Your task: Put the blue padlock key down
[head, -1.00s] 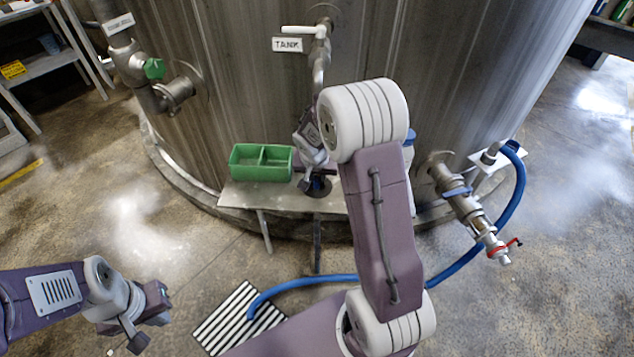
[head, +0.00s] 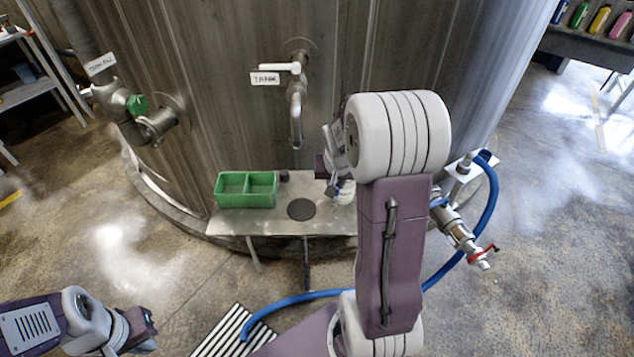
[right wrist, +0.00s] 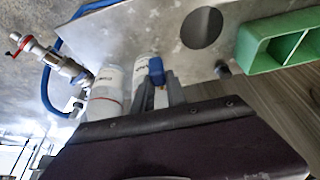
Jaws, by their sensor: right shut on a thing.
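In the right wrist view, my right gripper (right wrist: 165,88) is shut on a small blue piece (right wrist: 156,70), which looks like the blue padlock key. Its shape is mostly hidden by the fingers. It is over or beside the right part of the metal shelf, close to white labelled containers (right wrist: 106,92); I cannot tell whether it touches anything. In the head view, my right arm hides most of the right gripper and the key. My left gripper (head: 146,336) is low at the left, over the floor and away from the shelf; its jaw opening is unclear.
The metal shelf (head: 270,224) carries a two-part green tray (head: 246,190) and a dark round spot (head: 301,209). A tap spout (head: 296,120) hangs from the tank above it. A valve with a blue hose (head: 488,200) stands at the right. The shelf's front middle is clear.

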